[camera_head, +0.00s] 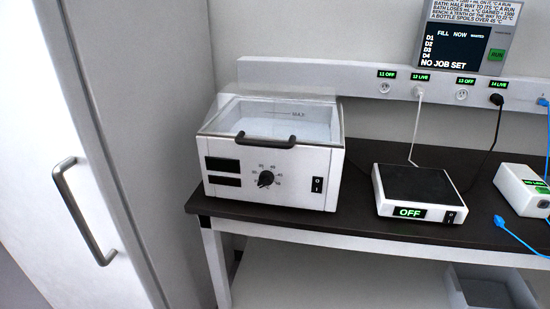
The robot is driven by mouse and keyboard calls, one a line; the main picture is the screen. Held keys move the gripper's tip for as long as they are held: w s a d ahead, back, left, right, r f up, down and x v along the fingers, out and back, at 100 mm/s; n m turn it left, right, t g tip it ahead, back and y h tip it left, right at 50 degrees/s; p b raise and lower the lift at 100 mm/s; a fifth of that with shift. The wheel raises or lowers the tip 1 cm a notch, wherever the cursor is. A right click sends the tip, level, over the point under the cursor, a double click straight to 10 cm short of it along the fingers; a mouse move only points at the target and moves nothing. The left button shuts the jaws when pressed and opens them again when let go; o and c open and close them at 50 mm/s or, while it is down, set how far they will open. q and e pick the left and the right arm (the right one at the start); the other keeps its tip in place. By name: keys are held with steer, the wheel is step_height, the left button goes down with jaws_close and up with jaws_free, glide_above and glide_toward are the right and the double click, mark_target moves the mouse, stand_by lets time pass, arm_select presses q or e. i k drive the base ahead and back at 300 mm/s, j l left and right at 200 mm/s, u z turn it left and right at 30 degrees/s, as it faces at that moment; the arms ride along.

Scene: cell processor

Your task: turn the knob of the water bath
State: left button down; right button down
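The water bath (221,199) is a white box at the left end of the dark bench top. Its clear lid (268,120) with a dark handle (265,141) looks closed. The black knob (265,178) sits on the middle of the front panel, with a dial scale around it. Two dark displays (223,164) are left of the knob, and a black power switch (317,184) is at its right. The displays show no readable figures. Neither of my grippers is in view.
A hotplate-like device (419,185) marked OFF stands right of the bath on the bench (355,215). A white box (522,190) and a blue cable are farther right. A socket rail (350,80) and a status screen (462,45) are behind. A cabinet door handle (83,210) juts out at left.

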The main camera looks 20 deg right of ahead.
mark_target(266, 178)
steer(key=z, duration=0.45)
steer(key=l+z, duration=0.2)
steer(key=z, duration=0.2)
steer(key=k+l+z, duration=0.1)
steer(key=l+z, duration=0.15)
steer(key=z, duration=0.2)
steer(key=l+z, duration=0.2)
steer(key=z, duration=0.2)
steer(key=l+z, duration=0.25)
steer(key=z, duration=0.2)
steer(key=i+l, duration=0.1)
steer(key=l, duration=0.3)
steer(key=i+l, duration=0.15)
steer(key=l, duration=0.25)
steer(key=i+l, duration=0.1)
steer(key=l, duration=0.3)
